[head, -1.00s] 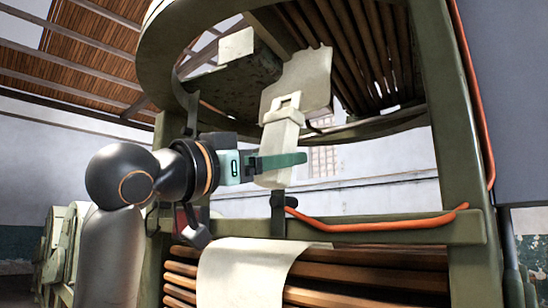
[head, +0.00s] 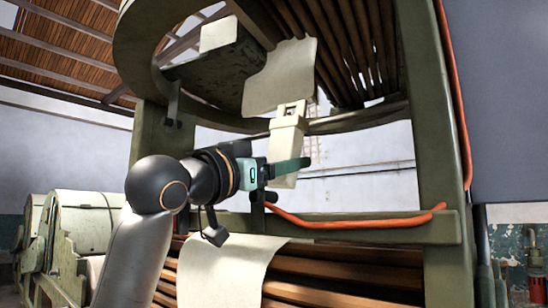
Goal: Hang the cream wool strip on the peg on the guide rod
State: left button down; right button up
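The cream wool strip (head: 287,135) hangs upright, with a slotted, folded end at its top. My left gripper (head: 285,167) comes in from the left, with a teal finger across the front of the strip's lower part. It appears shut on the strip; its far finger is hidden. My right gripper is not in view.
A cream sheet (head: 280,76) hangs above the strip, and another (head: 222,272) drapes over wooden slats below. A black bracket (head: 257,197) stands on the green rail (head: 350,230) under the gripper. An orange hose (head: 350,221) runs along the rail. Open space lies right of the strip.

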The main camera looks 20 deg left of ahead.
pick_arm(q)
jog(key=shift+w+d, duration=0.25)
jog(key=shift+w, duration=0.3)
jog(key=shift+w+d+f, duration=0.1)
jog(key=shift+w+f, duration=0.15)
jog(key=shift+f, duration=0.15)
jog(key=shift+f, duration=0.1)
jog(key=shift+w+f, duration=0.1)
jog(key=shift+w, duration=0.15)
grip_release()
jog(key=shift+s, duration=0.15)
